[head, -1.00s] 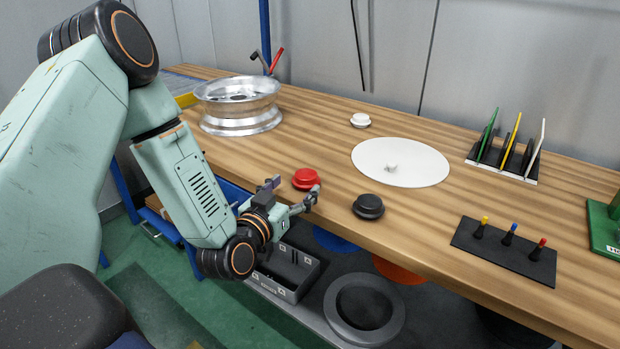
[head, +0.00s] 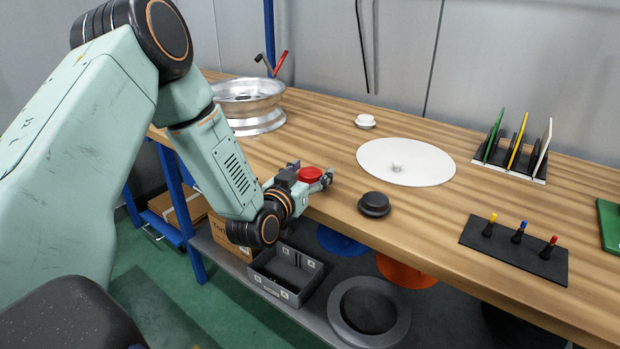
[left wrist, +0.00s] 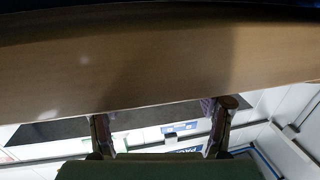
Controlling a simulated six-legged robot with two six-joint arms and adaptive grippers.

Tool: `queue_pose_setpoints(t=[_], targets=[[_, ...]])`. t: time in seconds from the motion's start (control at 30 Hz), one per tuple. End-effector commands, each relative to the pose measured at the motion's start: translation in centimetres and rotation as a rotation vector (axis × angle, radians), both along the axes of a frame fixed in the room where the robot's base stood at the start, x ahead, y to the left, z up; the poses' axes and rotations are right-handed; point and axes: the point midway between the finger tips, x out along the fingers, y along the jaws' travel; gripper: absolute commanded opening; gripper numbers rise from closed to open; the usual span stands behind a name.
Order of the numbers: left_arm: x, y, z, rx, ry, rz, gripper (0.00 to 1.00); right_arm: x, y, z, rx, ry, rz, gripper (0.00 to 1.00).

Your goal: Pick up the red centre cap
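The red centre cap (head: 311,174) sits on the wooden bench near its front edge in the head view. My left gripper (head: 309,175) is at the front edge, with its two fingers spread and the cap showing between or just beyond them. I cannot tell whether a finger touches it. In the left wrist view the left gripper (left wrist: 162,118) has its fingers wide apart with nothing visible between them. The cap is not seen there. My right gripper is in neither view.
On the bench (head: 300,222) are a black cap (head: 374,204), a white cap (head: 365,121), a white disc (head: 405,165), a metal wheel (head: 250,105), a rack of coloured panels (head: 512,155) and a black pin board (head: 513,250). A grey bin (head: 287,272) stands below.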

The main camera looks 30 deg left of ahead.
Motion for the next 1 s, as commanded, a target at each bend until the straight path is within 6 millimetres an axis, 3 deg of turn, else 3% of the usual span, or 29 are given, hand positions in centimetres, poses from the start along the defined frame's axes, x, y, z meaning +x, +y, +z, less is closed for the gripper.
queue_pose_setpoints(t=[0.43,0.67,0.77,1.0], targets=[[0.0,0.0,0.0,0.000,0.000,0.000,0.26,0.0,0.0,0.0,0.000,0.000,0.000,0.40],[0.0,0.0,0.1,0.000,0.000,0.001,0.26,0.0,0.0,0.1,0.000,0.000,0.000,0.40],[0.0,0.1,1.1,0.000,-0.003,0.001,0.26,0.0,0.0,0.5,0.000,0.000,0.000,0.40],[0.0,0.1,5.8,-0.001,-0.004,0.001,0.26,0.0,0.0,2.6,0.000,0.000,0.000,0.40]])
